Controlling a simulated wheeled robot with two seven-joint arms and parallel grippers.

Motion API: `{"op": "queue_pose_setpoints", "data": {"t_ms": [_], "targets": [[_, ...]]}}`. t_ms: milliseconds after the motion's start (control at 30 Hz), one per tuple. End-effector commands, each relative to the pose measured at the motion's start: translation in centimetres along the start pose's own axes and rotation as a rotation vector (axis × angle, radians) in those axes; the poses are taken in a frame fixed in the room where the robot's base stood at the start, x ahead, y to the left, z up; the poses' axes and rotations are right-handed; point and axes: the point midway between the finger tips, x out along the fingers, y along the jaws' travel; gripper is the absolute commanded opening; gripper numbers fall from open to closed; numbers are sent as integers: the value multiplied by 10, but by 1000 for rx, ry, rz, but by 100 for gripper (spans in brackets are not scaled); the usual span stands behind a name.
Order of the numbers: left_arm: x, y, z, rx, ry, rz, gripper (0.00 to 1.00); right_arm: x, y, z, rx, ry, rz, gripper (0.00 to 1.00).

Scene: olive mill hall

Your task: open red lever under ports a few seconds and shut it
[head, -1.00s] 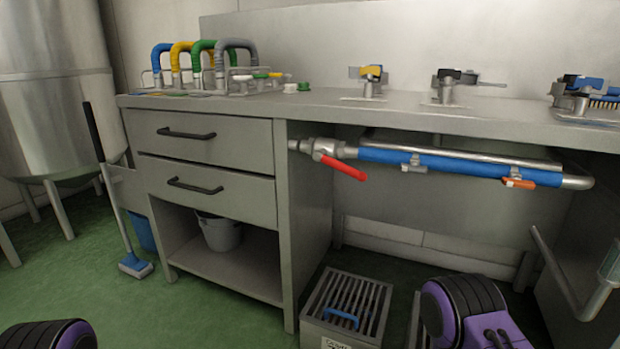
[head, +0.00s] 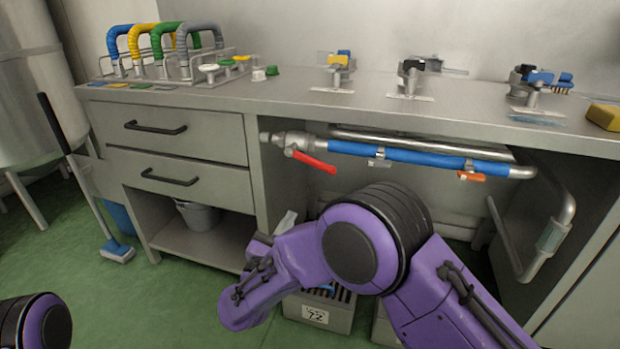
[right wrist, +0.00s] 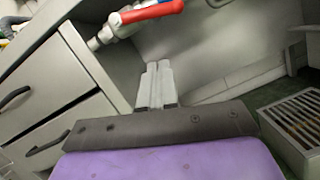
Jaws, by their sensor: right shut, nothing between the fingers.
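The red lever (head: 314,162) sits on a metal valve (head: 290,141) at the left end of the pipe under the counter. It slants down to the right, at an angle to the pipe. It also shows at the top of the right wrist view (right wrist: 150,13). My right gripper (head: 287,221) is below and left of the lever, apart from it. In the right wrist view its pale fingers (right wrist: 156,82) are together and empty, pointing up toward the valve. My left gripper is out of view.
A blue-sleeved pipe (head: 420,157) with a small orange handle (head: 471,176) runs right from the valve. The drawer cabinet (head: 180,150) stands left, with a grey bucket (head: 198,214) below. A slatted crate (head: 318,313) is on the floor. Metal fixtures (head: 338,72) stand on the counter.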

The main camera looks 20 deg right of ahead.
Motion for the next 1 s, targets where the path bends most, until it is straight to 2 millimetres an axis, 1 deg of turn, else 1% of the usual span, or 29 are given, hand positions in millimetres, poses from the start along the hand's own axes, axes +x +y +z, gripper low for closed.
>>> {"op": "queue_pose_setpoints", "data": {"t_ms": [400,500,700,1000], "targets": [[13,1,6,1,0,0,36,89,-2,-2,-5,-1,-3,0],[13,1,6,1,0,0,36,102,-1,12,-6,-1,0,0],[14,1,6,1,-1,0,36,116,0,26,-7,0,2,0],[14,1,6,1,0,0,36,117,0,28,-9,1,2,0]]}}
